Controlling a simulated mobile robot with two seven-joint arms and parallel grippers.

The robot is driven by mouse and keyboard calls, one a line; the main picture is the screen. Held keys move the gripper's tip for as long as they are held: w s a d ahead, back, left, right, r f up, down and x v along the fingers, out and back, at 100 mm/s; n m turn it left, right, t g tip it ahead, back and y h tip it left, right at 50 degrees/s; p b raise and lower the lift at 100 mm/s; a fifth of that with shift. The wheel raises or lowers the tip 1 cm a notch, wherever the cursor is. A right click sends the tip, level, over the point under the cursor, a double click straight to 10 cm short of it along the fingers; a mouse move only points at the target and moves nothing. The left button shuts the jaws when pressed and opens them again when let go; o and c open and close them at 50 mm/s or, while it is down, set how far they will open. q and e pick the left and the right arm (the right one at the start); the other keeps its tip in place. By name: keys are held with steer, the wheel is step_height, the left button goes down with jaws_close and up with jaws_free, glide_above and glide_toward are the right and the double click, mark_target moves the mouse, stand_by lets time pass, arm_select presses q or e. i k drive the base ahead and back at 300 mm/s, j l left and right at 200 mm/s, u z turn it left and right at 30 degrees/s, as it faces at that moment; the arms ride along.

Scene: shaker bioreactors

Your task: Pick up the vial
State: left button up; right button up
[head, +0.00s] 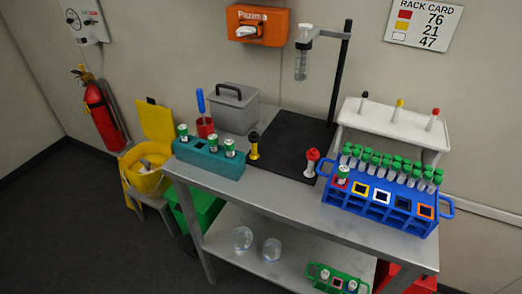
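Several vials are in view, and I cannot tell which one the task means. A teal rack (222,161) at the left of the metal table holds three green-topped vials, one of them at its right end (230,147). A blue rack (376,207) at the right holds several green-capped tubes (387,164) in its back rows. One green-topped vial (343,173) stands in its front row, at the red-marked slot; the other front slots look empty. A green rack (337,279) with vials sits on the lower shelf, partly cut off by the frame. Neither gripper shows.
A black mat (287,150) carries a stand (339,75), a yellow-and-black piece (254,146) and a red-and-white piece (312,162). Behind are a grey box (233,106) and a white riser (397,121). Bare table top (270,190) runs along the front. A yellow bucket (147,181) stands left.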

mark_target(213, 139)
steer(key=j+z, duration=0.2)
steer(key=z, duration=0.15)
steer(key=i+j+z, duration=0.1)
steer(key=z, duration=0.2)
steer(key=j+z, duration=0.35)
steer(key=j, duration=0.65)
steer(key=j+z, duration=0.15)
steer(key=j, duration=0.75)
steer(key=k, duration=0.05)
